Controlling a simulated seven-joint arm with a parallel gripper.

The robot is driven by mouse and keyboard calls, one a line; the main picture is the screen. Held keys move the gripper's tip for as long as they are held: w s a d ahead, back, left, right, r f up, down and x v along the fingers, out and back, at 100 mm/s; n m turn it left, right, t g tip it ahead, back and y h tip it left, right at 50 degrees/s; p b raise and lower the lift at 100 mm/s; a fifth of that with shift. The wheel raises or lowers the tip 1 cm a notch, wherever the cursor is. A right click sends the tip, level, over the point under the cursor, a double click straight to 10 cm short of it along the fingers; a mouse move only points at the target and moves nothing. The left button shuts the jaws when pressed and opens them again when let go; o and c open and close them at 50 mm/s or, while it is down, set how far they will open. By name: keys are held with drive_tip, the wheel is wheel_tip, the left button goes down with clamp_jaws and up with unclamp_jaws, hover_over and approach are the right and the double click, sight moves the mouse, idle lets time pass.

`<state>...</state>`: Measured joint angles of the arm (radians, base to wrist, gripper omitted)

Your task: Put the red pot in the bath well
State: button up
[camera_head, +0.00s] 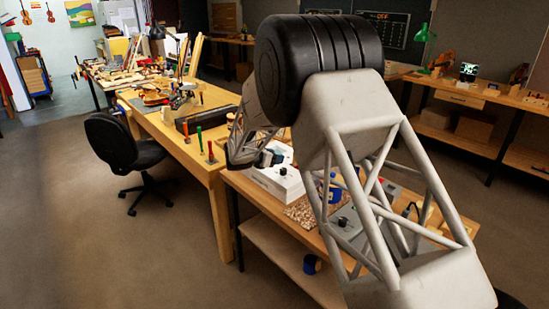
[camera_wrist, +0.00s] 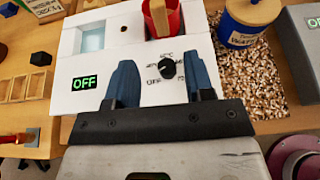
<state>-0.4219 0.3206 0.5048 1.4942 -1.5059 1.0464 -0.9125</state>
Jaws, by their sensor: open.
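The white bath unit (camera_wrist: 112,55) lies under my gripper in the wrist view, with a knob and a green "OFF" display on its top. A pale blue square well (camera_wrist: 91,39) opens at its upper left. The red pot (camera_wrist: 172,22) is at the top edge of the wrist view, at the unit's far side, with a wooden stick in it. Its upper part is cut off, and I cannot tell whether it sits in an opening. My gripper (camera_wrist: 160,65) is open and empty, its blue fingers either side of the knob, short of the pot. The bath unit (camera_head: 280,184) also shows in the head view, partly behind my arm.
A blue jar with a wooden lid (camera_wrist: 245,22) stands on a pebbly mat (camera_wrist: 250,78) to the right. A grey box (camera_wrist: 303,50) is beyond it. A wooden divided tray (camera_wrist: 25,88) and a dark block (camera_wrist: 41,59) lie to the left.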

drive_tip(key=shift+d+r, duration=0.1)
drive_tip(key=s+d+r+m+g+y, duration=0.1)
drive_tip(key=s+d+r+m+g, duration=0.1)
drive_tip(key=s+d+r+m, duration=0.55)
drive_tip(key=s+d+r+m+g+y, duration=0.15)
drive_tip(key=s+d+r, duration=0.25)
drive_tip(key=s+d, duration=0.5)
drive_tip(key=s+d+r+m+g, duration=0.3)
drive_tip(key=s+d+r+m, duration=0.2)
drive_tip(key=s, duration=0.7)
drive_tip(key=s+d+m+y, duration=0.1)
drive_tip(key=s+m+y, duration=0.2)
drive_tip(key=s, duration=1.4)
drive_tip(key=s+d+m+y, duration=0.2)
drive_tip(key=s+m+y, duration=0.2)
drive_tip(key=s+m, duration=0.6)
drive_tip(key=shift+s+f, duration=0.45)
drive_tip(key=shift+s, duration=2.9)
drive_tip(key=shift+g, duration=0.25)
